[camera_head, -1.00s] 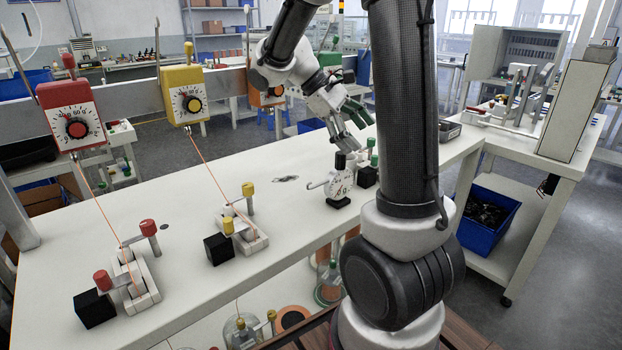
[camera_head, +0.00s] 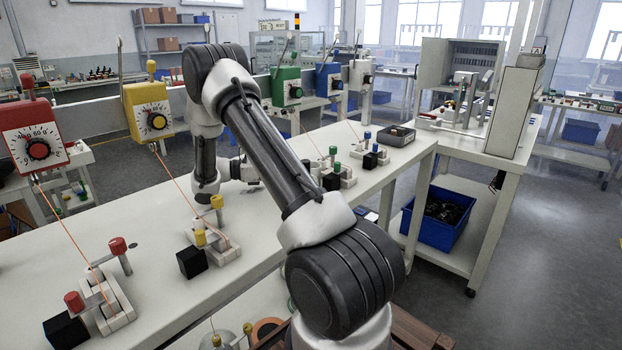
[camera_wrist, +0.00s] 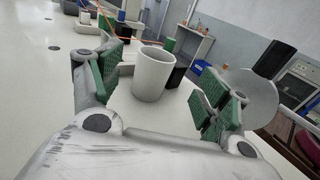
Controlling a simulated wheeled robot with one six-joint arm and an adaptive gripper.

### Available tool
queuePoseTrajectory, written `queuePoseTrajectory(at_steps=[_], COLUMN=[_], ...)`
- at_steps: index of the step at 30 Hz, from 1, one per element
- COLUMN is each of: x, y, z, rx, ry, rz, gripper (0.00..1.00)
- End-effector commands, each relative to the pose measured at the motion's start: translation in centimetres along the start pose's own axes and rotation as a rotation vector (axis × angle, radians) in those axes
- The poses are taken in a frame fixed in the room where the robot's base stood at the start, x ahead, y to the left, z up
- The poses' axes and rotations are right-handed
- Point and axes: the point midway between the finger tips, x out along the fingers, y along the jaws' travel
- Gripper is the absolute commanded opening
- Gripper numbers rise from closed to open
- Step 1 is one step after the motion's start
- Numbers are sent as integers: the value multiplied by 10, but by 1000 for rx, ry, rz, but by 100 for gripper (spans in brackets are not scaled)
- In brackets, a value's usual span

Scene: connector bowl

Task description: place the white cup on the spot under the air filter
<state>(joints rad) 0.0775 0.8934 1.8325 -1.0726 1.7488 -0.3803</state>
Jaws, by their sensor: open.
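The white cup (camera_wrist: 153,76) stands upright on the white bench top in the wrist view, ahead of my gripper and roughly between its fingers. My gripper (camera_wrist: 160,88) is open, with green pads on both fingers and nothing held. I cannot tell from this view how far the cup still is from the pads.
Right behind the cup is a black block (camera_wrist: 177,75). A grey round disc (camera_wrist: 251,95) shows beyond the right finger. On the long bench (camera_head: 150,225) stand yellow-knobbed (camera_head: 213,247) and red-knobbed (camera_head: 103,297) fixtures with orange cords. A blue bin (camera_head: 434,222) sits on a lower shelf at right.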

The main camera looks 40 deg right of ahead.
Motion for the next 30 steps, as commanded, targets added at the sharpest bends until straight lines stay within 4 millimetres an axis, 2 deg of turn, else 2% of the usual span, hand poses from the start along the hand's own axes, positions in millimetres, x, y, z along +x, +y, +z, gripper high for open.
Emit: queuePoseTrajectory(at_steps=[4,13,21,27,28,30], x=[5,37,76,78,78,78], y=[5,5,5,5,5,5], z=[-8,-8,-8,-8,-8,-8], rx=[-24,-24,-23,-23,-23,-23], ry=[-30,-30,-28,-28,-28,-28], rz=[9,7,8,9,9,9], gripper=[76,76,76,76,75,62])
